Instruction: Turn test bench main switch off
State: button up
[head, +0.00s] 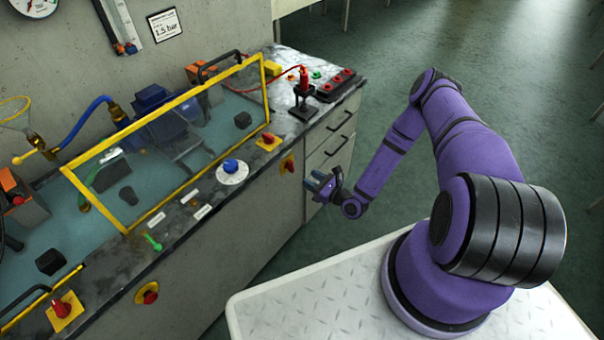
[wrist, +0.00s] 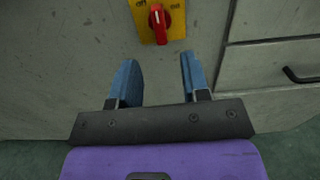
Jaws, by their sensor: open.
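The switch is a red rotary knob (wrist: 158,22) on a yellow plate (wrist: 177,27), at the top of the wrist view. Its plate reads "off" at left and "on" at right. The knob's handle stands near vertical, its pale tip leaning slightly left; I cannot tell its setting for sure. In the head view a red knob on a yellow plate (head: 287,164) on the bench's front face appears to be this one. My gripper (wrist: 158,62) is open and empty, its two blue fingers apart below the knob, not touching it. It shows in the head view (head: 321,184) before the drawers.
Other red knobs on yellow plates sit on the bench top (head: 267,140), at its near left (head: 63,308) and on its front (head: 149,293). A blue dial (head: 231,167) is on the top. Drawers (head: 330,147) with dark handles flank the switch at right. Open floor lies right.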

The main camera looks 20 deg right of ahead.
jog(key=shift+v, duration=1.1)
